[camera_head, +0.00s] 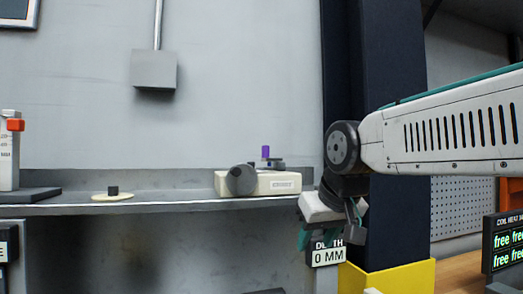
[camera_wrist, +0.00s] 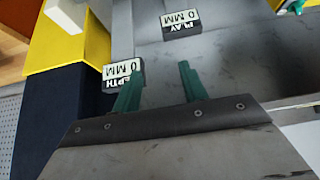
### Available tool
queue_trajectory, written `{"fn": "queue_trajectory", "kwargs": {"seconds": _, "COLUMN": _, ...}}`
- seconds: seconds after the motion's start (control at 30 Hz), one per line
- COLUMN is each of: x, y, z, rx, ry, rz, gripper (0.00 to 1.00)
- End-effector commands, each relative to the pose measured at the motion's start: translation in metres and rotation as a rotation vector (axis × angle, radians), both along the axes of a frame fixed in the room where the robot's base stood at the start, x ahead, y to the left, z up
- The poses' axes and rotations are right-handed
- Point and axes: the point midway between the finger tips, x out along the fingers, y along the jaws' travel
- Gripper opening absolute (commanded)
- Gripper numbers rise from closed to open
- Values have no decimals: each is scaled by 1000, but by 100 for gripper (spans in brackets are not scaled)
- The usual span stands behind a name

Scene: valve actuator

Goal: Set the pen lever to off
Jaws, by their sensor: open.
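A cream device (camera_head: 285,183) with a small label sits on the grey shelf in the head view. It carries a dark round knob (camera_head: 240,180) at its front left and a purple upright peg (camera_head: 265,152) on top. I cannot tell which part is the pen lever, and no on or off marking is readable. My gripper (camera_head: 327,236) hangs at the shelf's right end, to the right of the device and apart from it. In the wrist view its teal fingers (camera_wrist: 158,74) are spread and empty. The device is not recognisable in the wrist view.
The grey shelf (camera_head: 170,204) also holds a pale disc (camera_head: 113,197) with a dark peg, and a scale column with a red block (camera_head: 15,125). A DEPTH sign (camera_head: 328,254) is near my gripper. A PLAY sign (camera_wrist: 181,24) shows in the wrist view. A dark pillar (camera_head: 390,60) stands behind my arm.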

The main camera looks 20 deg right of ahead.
Motion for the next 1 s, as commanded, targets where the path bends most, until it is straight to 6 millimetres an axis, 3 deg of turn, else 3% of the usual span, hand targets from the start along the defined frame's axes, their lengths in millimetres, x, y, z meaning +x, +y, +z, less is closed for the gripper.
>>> {"fn": "queue_trajectory", "kwargs": {"seconds": 0.03, "x": 37, "y": 3, "z": 33, "rx": 2, "ry": -86, "rz": 5, "gripper": 43}}
{"fn": "queue_trajectory", "kwargs": {"seconds": 0.1, "x": 82, "y": 6, "z": 77, "rx": 4, "ry": -207, "rz": 9, "gripper": 43}}
{"fn": "queue_trajectory", "kwargs": {"seconds": 0.2, "x": 132, "y": 12, "z": 132, "rx": 10, "ry": -357, "rz": 16, "gripper": 43}}
{"fn": "queue_trajectory", "kwargs": {"seconds": 0.3, "x": 166, "y": 16, "z": 172, "rx": 14, "ry": -467, "rz": 22, "gripper": 43}}
{"fn": "queue_trajectory", "kwargs": {"seconds": 0.4, "x": 184, "y": 19, "z": 196, "rx": 18, "ry": -534, "rz": 25, "gripper": 43}}
{"fn": "queue_trajectory", "kwargs": {"seconds": 0.57, "x": 201, "y": 20, "z": 204, "rx": 19, "ry": -567, "rz": 26, "gripper": 43}}
{"fn": "queue_trajectory", "kwargs": {"seconds": 1.0, "x": 258, "y": 22, "z": 180, "rx": 19, "ry": -566, "rz": 26, "gripper": 43}}
